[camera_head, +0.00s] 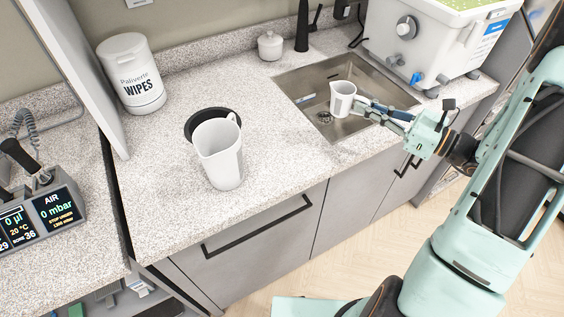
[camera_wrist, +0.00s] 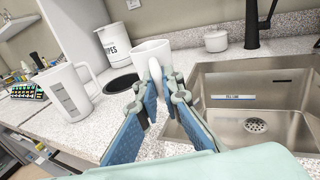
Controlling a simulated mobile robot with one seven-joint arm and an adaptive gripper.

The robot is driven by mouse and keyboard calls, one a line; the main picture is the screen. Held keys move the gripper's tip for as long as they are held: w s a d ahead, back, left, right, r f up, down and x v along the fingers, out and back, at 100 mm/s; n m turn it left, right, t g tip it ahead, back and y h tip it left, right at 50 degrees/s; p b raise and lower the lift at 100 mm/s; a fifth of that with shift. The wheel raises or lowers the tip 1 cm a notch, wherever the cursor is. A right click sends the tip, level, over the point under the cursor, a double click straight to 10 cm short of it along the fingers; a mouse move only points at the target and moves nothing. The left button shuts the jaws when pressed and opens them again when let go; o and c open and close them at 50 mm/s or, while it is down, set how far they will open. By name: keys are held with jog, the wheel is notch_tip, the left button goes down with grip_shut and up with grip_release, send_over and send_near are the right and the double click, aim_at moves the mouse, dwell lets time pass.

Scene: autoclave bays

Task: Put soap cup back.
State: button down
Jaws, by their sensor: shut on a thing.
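The soap cup appears to be the small white cup (camera_head: 342,98), which shows over the sink basin in the head view. My gripper (camera_head: 358,104) is shut on its right side. In the wrist view the white cup (camera_wrist: 150,52) is upright between my fingertips (camera_wrist: 160,78), left of the sink. It seems held above counter level; its inside is hidden. A white lidded pot (camera_head: 270,46) stands on the counter behind the sink, by the black tap.
A white measuring jug (camera_head: 220,158) stands on the counter beside a dark round disc or opening (camera_head: 207,119). A wipes tub (camera_head: 131,75) stands at the back left. The steel sink (camera_head: 300,84) is right of centre, with a white machine (camera_head: 425,40) beyond it. Counter between jug and sink is clear.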

jog(key=s+r+n+g+y+b, duration=0.3)
jog(key=s+b, duration=0.4)
jog(key=b, duration=1.2)
jog(key=shift+g+h, duration=0.4)
jog(key=shift+h, duration=0.1)
jog(key=a+f+b, duration=0.1)
jog(key=a+f, duration=0.1)
jog(key=a, duration=0.1)
jog(key=w+a+f+b, duration=0.1)
jog(key=a+f+b, duration=0.1)
jog(key=a, duration=0.2)
jog(key=a+f+b, duration=0.1)
jog(key=a+f, duration=0.1)
jog(key=a, duration=0.2)
jog(key=shift+w+f, duration=0.25)
jog(key=shift+f, duration=0.15)
jog(key=shift+w+a+f+b, duration=0.1)
jog(key=shift+a+f+b, duration=0.3)
jog(key=shift+f, duration=0.4)
jog(key=shift+s+a+f+b, duration=0.1)
jog(key=shift+a+f+b, duration=0.1)
jog(key=shift+f+b, duration=0.45)
jog(key=shift+w+a+f+b, duration=0.1)
jog(key=shift+a+f+b, duration=0.2)
jog(key=shift+f, duration=0.7)
jog(key=shift+f, duration=0.2)
jog(key=c, duration=2.1)
grip_release()
